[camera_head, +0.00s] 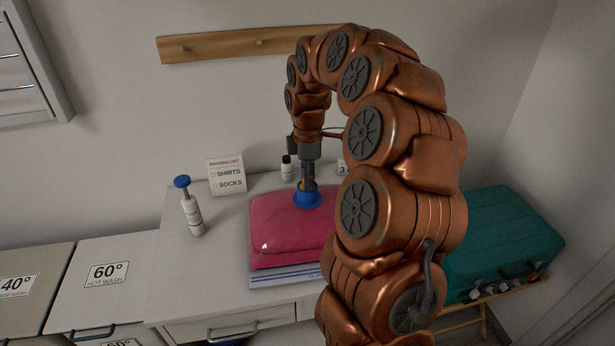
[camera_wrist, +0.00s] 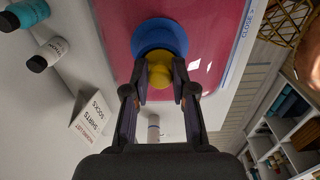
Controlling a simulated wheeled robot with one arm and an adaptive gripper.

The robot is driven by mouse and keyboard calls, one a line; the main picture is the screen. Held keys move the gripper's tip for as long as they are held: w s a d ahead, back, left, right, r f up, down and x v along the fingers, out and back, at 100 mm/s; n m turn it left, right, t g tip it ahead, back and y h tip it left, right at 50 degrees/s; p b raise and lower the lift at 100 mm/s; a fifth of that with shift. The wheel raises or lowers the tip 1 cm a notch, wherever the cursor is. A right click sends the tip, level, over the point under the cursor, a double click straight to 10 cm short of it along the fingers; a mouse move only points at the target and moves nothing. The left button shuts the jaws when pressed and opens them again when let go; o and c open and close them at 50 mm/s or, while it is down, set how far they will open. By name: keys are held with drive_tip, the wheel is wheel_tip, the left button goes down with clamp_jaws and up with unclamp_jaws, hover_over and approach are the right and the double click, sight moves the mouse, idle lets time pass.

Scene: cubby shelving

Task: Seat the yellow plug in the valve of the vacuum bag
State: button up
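The pink vacuum bag (camera_head: 285,240) lies flat on the white counter, and it fills the top of the wrist view (camera_wrist: 115,30). Its round blue valve (camera_head: 307,199) faces up; the valve also shows in the wrist view (camera_wrist: 150,32). The yellow plug (camera_wrist: 158,76) sits between my fingertips, in front of the valve's near edge. My gripper (camera_wrist: 160,84) points down over the valve, its fingers against both sides of the plug. In the head view my gripper (camera_head: 308,185) is right above the valve. Whether the plug's lower end is inside the valve is hidden.
A packing list card (camera_head: 227,177) and a small black-capped bottle (camera_head: 287,169) stand behind. A teal suitcase (camera_head: 505,235) is at the right.

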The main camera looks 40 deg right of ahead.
drive_tip(key=o, duration=0.3)
drive_tip(key=shift+o, duration=0.2)
drive_tip(key=shift+r, duration=0.15)
wheel_tip(320, 180, up, 9)
drive_tip(key=b, duration=0.2)
drive_tip(key=shift+w+b, duration=0.1)
drive_tip(key=shift+b, duration=0.2)
drive_tip(key=shift+r, duration=1.5)
